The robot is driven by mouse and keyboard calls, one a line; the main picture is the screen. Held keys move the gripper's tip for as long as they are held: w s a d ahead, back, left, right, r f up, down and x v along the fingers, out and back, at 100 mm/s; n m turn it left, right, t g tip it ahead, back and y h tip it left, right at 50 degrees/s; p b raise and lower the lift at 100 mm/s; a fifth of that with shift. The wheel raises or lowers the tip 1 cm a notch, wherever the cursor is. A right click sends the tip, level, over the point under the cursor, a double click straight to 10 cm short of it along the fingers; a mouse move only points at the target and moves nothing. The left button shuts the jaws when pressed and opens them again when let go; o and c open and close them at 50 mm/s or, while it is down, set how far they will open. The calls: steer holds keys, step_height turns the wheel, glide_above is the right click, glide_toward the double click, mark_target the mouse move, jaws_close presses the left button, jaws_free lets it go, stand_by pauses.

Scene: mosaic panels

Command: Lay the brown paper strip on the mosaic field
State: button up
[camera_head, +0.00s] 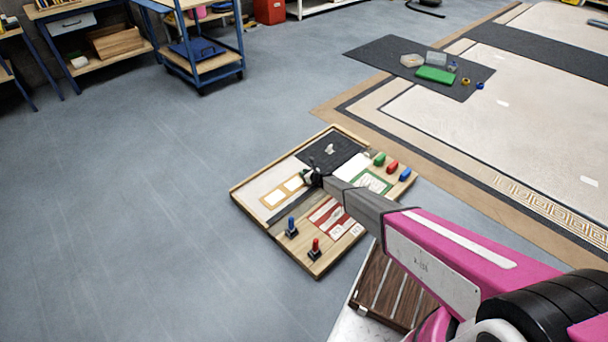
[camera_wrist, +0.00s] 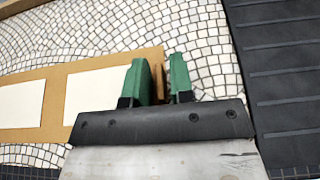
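The brown paper strip (camera_head: 283,190) lies on the pale stone mosaic field (camera_head: 262,184) of the wooden board. In the wrist view the strip (camera_wrist: 52,98), with two white rectangles on it, lies across the mosaic field (camera_wrist: 200,30) and appears flat. My gripper (camera_head: 313,180) is at the strip's right end. In the wrist view my gripper's green fingers (camera_wrist: 161,82) stand apart, with a gap between them. The left finger is in front of the strip, and the strip's right end shows in the gap. The fingertips' exact height above the strip cannot be told.
The board (camera_head: 243,198) also bears a dark panel (camera_head: 335,145), coloured pegs and two small upright handles (camera_head: 291,228). A dark mat (camera_head: 385,48) with a green box lies farther back. A blue cart (camera_head: 203,62) stands at the back left. The floor left of the board is clear.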

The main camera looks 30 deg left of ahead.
steer(key=shift+o, duration=0.2)
steer(key=shift+r, duration=0.2)
steer(key=v, duration=1.2)
steer(key=shift+f, duration=0.1)
steer(key=s+d+r+n+g+h, duration=0.15)
steer(key=d+r+n, duration=0.45)
steer(key=d+r, duration=0.8)
steer(key=s+d+r+n+g+h, duration=0.15)
steer(key=d+r+n, duration=0.55)
steer(key=d+r, duration=0.7)
steer(key=s+d+r+n+h, duration=0.2)
steer(key=s+d+r, duration=0.3)
steer(key=d, duration=0.8)
steer(key=s+d+r+n+h, duration=0.3)
steer(key=s+d, duration=0.4)
steer(key=d, duration=0.6)
steer(key=s+d+r+n+h, duration=0.3)
steer(key=s+d+r, duration=0.3)
steer(key=d, duration=0.7)
steer(key=shift+s+r+g+h, duration=0.3)
steer(key=shift+r+h, duration=0.3)
steer(key=shift+h, duration=0.3)
